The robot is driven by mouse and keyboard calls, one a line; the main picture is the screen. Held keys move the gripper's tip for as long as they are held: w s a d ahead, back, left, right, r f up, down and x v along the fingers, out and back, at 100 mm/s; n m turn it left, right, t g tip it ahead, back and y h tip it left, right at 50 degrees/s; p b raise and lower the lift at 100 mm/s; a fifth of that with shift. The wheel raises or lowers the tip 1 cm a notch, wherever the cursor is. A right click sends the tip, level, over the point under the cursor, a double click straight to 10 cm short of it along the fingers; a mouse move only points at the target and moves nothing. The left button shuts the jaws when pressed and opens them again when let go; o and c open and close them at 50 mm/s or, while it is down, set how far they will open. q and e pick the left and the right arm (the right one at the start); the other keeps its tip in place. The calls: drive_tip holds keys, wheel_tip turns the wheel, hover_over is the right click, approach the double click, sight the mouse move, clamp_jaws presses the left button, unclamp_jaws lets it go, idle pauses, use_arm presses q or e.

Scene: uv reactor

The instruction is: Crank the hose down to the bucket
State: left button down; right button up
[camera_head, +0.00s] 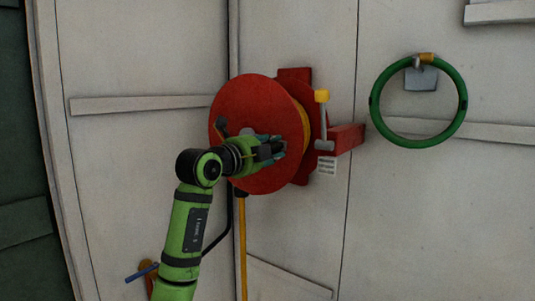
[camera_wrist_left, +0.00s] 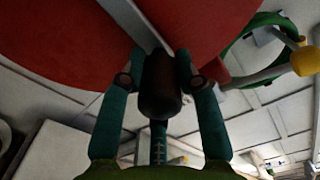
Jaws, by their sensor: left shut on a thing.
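A red hose reel (camera_head: 232,105) is mounted on the pale wall, and its red disc (camera_wrist_left: 60,50) fills the upper part of the left wrist view. A yellow hose (camera_head: 243,250) hangs straight down below the reel. Its lower end is out of view. My left gripper (camera_head: 276,149) is at the front of the disc. In the left wrist view its teal fingers are shut on the dark crank handle (camera_wrist_left: 160,90), one finger on each side. The bucket is not in view. My right gripper is not in view.
A yellow-topped lever (camera_head: 322,97) stands on the red bracket (camera_head: 347,138) right of the reel. A green ring (camera_head: 376,121) hangs on the wall farther right. A blue-handled item (camera_head: 142,272) is at the lower left.

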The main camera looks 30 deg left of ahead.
use_arm(q)
drive_tip(key=shift+r+n+p, duration=0.35)
drive_tip(key=shift+r+n, duration=0.35)
drive_tip(key=shift+r, duration=0.4)
drive_tip(key=c, duration=0.9)
unclamp_jaws()
drive_tip(key=shift+d, duration=0.2)
drive_tip(key=shift+f, duration=0.1)
drive_tip(key=shift+s+a, duration=0.15)
drive_tip(key=shift+s, duration=0.1)
drive_tip(key=s, duration=1.1)
drive_tip(key=shift+s+a, duration=0.25)
drive_tip(key=shift+a, duration=0.05)
